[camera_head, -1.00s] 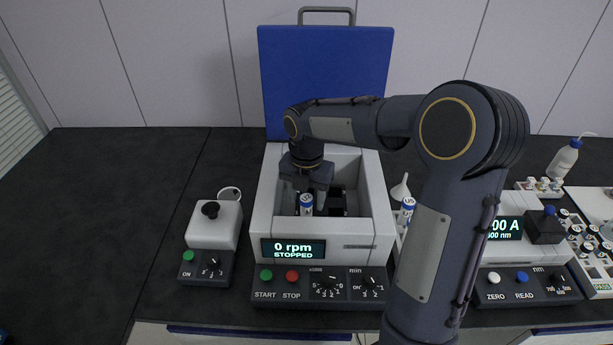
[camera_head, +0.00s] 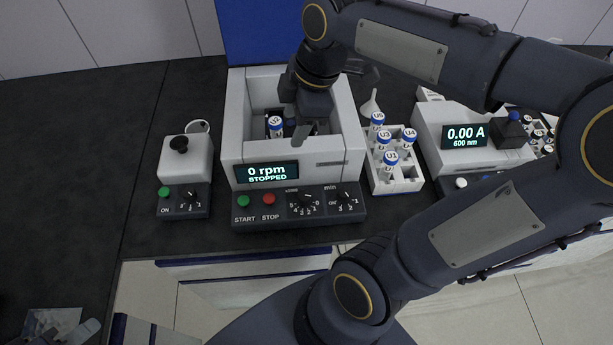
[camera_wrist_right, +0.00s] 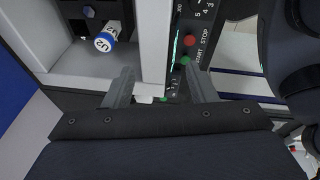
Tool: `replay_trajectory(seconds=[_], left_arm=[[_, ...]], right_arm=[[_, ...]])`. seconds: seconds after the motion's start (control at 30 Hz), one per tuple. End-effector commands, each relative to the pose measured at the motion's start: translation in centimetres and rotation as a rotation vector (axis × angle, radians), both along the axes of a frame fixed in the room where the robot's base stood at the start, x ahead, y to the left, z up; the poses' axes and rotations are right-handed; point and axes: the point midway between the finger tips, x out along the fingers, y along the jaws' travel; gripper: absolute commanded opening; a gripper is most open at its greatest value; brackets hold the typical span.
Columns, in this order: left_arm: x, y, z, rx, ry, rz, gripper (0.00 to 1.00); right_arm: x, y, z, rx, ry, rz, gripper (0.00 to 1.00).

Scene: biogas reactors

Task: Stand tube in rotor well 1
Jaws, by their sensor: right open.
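A blue-capped tube (camera_head: 276,128) stands in the open chamber of the centrifuge (camera_head: 340,158), at the chamber's left side. In the right wrist view the tube (camera_wrist_right: 108,37) shows its white, marked cap top beside a dark rotor part (camera_wrist_right: 75,14). The arm hides much of the rotor, and I cannot read which well the tube is in. My right gripper (camera_head: 308,128) is over the chamber's front, to the right of the tube and apart from it. In the right wrist view its two fingers (camera_wrist_right: 160,88) are spread with nothing between them.
A white rack (camera_head: 408,184) with several blue-capped tubes stands right of the centrifuge. A photometer (camera_head: 428,122) is further right, and a small white device (camera_head: 186,160) is on the left. The blue lid (camera_head: 240,30) stands raised behind. The bench's left part is clear.

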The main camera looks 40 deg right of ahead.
Motion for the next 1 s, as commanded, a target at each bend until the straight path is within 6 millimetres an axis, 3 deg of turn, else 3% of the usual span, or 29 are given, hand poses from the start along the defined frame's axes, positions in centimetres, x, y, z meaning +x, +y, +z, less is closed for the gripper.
replay_trajectory(seconds=[0.03,0.2,0.4,0.57,1.0], left_arm=[[0.0,0.0,0.0,0.000,0.000,0.000,0.36],[0.0,0.0,0.0,0.000,0.000,0.000,0.36],[0.0,0.0,0.0,0.000,0.000,0.000,0.36],[0.0,0.0,0.0,0.000,0.000,0.000,0.36],[0.0,0.0,0.0,0.000,0.000,0.000,0.36]], right_arm=[[-2.1,0.5,-0.4,0.068,-0.010,-0.172,0.51],[-7.2,2.8,-2.6,0.326,0.013,-0.716,0.51],[-10.1,4.7,-4.8,0.539,0.068,-1.096,0.51],[-10.6,5.1,-5.3,0.589,0.087,-1.185,0.51],[-10.6,5.0,-5.3,0.588,0.089,-1.184,0.51]])
